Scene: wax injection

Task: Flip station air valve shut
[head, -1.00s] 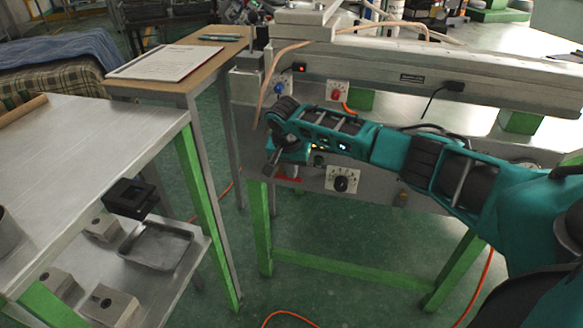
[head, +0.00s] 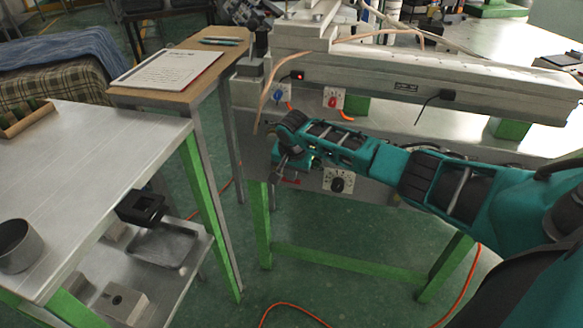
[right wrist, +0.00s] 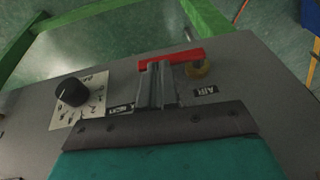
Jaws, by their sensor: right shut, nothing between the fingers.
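The air valve has a red lever handle (right wrist: 172,57) and a round brass body (right wrist: 198,69) beside an AIR label (right wrist: 206,90) on the grey station panel. In the right wrist view the lever lies nearly level, reaching left from the brass body. My right gripper (right wrist: 157,72) is shut and empty, its fingertips at the lever's left part; I cannot tell if they touch. In the head view my right gripper (head: 278,175) is low on the panel front, partly hiding the red lever (head: 291,181). My left gripper is not in view.
A black dial (head: 339,181) on a white plate sits beside the valve. Blue (head: 279,92) and red (head: 332,98) knobs are above. A metal table (head: 110,145) with a cup (head: 16,246) stands left. The station's green legs (head: 259,222) stand below the panel.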

